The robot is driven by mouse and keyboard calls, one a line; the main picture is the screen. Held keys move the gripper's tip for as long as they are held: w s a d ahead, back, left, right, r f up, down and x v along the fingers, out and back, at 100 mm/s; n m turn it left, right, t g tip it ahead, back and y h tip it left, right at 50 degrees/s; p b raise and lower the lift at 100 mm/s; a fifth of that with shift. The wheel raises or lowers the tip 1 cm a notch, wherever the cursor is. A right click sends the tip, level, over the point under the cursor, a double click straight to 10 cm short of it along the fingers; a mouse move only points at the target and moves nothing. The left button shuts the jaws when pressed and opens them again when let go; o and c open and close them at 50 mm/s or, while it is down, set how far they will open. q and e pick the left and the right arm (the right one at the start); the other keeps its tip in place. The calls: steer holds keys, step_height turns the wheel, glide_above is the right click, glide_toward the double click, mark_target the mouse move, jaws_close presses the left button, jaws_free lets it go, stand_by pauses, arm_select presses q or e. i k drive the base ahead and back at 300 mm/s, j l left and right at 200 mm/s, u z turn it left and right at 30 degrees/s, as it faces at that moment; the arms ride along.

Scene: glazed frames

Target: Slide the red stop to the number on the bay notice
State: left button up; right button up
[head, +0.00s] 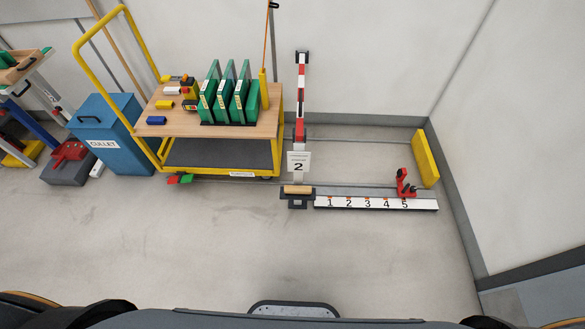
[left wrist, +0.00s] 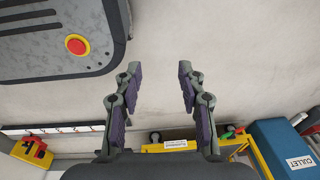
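The red stop (head: 404,183) stands at the right end of the white number rail (head: 340,203), by the 5. The rail's numbers run 1 to 5 from left to right. The bay notice (head: 298,166) hangs on the red-and-white post and shows a 2. In the left wrist view, part of the rail (left wrist: 58,129) shows at left, with a red and yellow shape below it that I cannot clearly separate. My left gripper (left wrist: 160,68) is open and empty, with bare floor between its fingers, apart from the stop. My right gripper is in neither view.
A yellow cart (head: 277,155) with green racked panels stands left of the post. A blue cullet bin (head: 108,135) is farther left. A yellow block (head: 425,158) stands by the right wall, behind the stop. The floor before the rail is clear.

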mark_target(402, 191)
steer(key=z, duration=1.3)
steer(key=i+l, duration=0.2)
steer(key=i, duration=0.3)
steer(key=i+l+u, duration=0.1)
steer(key=i, duration=0.4)
steer(key=i+l, duration=0.35)
steer(key=i, duration=0.15)
steer(key=i+l, duration=0.25)
steer(key=i, duration=0.25)
steer(key=u, duration=0.05)
